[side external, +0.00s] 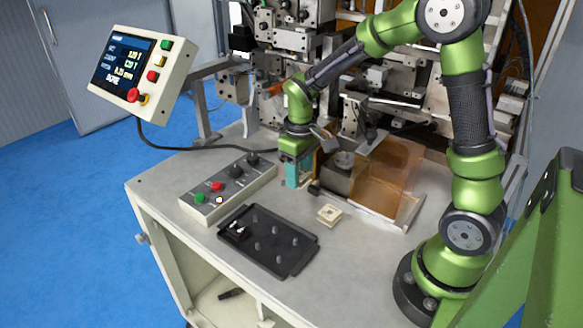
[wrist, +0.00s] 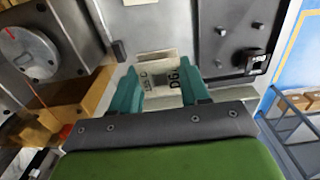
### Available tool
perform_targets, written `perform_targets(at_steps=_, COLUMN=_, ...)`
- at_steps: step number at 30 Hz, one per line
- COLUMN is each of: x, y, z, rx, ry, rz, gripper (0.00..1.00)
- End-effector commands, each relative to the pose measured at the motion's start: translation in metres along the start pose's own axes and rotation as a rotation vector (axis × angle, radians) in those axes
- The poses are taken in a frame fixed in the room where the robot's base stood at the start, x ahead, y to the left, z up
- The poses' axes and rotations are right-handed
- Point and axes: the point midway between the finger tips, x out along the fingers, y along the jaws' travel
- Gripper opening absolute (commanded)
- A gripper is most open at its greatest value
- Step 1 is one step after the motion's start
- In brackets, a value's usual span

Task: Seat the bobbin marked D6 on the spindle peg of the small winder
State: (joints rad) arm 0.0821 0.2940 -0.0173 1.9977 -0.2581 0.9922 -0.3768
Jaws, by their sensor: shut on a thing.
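My gripper (side external: 297,180) points down at the back of the bench, just left of the small winder (side external: 340,178). Its teal fingers also show in the wrist view (wrist: 159,90), shut on a pale bobbin (wrist: 159,82) with D6 printed on its face. In the side view I cannot make out the bobbin between the fingers. The winder is a grey block with a round part on top. In the wrist view its grey round disc (wrist: 28,52) lies at the upper left, apart from the bobbin. I cannot clearly tell the spindle peg.
An amber guard (side external: 392,172) stands right of the winder. A cream square piece (side external: 330,215) lies on the bench. A black tray (side external: 285,262) with several pegs is in front. A button box (side external: 208,200) sits at left. Larger machinery (side external: 285,45) stands behind.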

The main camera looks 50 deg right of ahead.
Motion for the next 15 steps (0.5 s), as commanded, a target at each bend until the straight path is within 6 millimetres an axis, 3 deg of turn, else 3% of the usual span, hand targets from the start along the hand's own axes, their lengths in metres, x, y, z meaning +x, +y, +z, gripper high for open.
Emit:
perform_targets(at_steps=4, x=-0.014, y=0.000, z=-0.001, rx=-0.001, ry=0.002, rz=0.000, gripper=0.17)
perform_targets(at_steps=15, x=-0.017, y=0.000, z=0.000, rx=-0.001, ry=0.001, rz=0.000, gripper=0.17)
